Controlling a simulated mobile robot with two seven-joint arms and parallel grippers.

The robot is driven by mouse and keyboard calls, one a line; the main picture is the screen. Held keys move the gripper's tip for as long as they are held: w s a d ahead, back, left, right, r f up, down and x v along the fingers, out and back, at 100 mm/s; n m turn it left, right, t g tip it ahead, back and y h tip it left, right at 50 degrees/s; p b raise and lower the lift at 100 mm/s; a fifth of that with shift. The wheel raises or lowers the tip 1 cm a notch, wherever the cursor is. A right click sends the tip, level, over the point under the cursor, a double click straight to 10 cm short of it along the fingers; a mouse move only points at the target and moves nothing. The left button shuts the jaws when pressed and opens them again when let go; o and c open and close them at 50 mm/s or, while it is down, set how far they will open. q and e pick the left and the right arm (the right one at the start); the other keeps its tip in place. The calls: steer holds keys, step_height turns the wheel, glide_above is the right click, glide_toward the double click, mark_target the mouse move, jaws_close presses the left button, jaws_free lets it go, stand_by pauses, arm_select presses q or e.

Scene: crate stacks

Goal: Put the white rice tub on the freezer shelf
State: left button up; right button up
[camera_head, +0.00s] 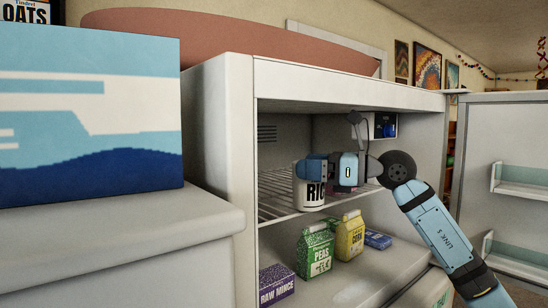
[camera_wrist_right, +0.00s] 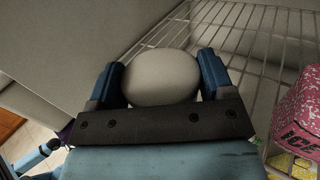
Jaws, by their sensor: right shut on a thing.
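The white rice tub (camera_head: 311,194), with dark "RIC" lettering visible, is upright at the front of the wire freezer shelf (camera_head: 273,200). My right gripper (camera_head: 314,168) is shut on the tub near its top. In the right wrist view the tub's round pale top (camera_wrist_right: 160,78) sits between the two blue fingers of my right gripper (camera_wrist_right: 162,80). The wire shelf (camera_wrist_right: 250,32) shows behind and to the right there. I cannot tell whether the tub's base touches the wires. My left gripper is not in view.
Below the shelf stand a green peas carton (camera_head: 315,252), a yellow carton (camera_head: 350,236), a blue box (camera_head: 377,239) and a purple mince box (camera_head: 277,285). A pink ice box (camera_wrist_right: 300,110) is right of the gripper. The open freezer door (camera_head: 510,140) stands at right.

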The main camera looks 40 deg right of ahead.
steer(key=p+x, duration=0.1)
steer(key=x, duration=0.4)
steer(key=shift+r+p, duration=0.1)
steer(key=shift+p, duration=0.25)
steer(key=p+x, duration=0.2)
steer(key=x, duration=0.2)
steer(key=shift+r, duration=0.1)
steer(key=shift+p, duration=0.45)
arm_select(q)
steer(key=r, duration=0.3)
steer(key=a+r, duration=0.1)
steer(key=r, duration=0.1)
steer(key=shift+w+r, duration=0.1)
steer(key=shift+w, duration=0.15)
arm_select(e)
steer(key=shift+s+f, duration=0.1)
steer(key=shift+f, duration=0.2)
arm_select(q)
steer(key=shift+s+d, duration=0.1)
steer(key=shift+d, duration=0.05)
arm_select(e)
steer(key=shift+d, duration=0.1)
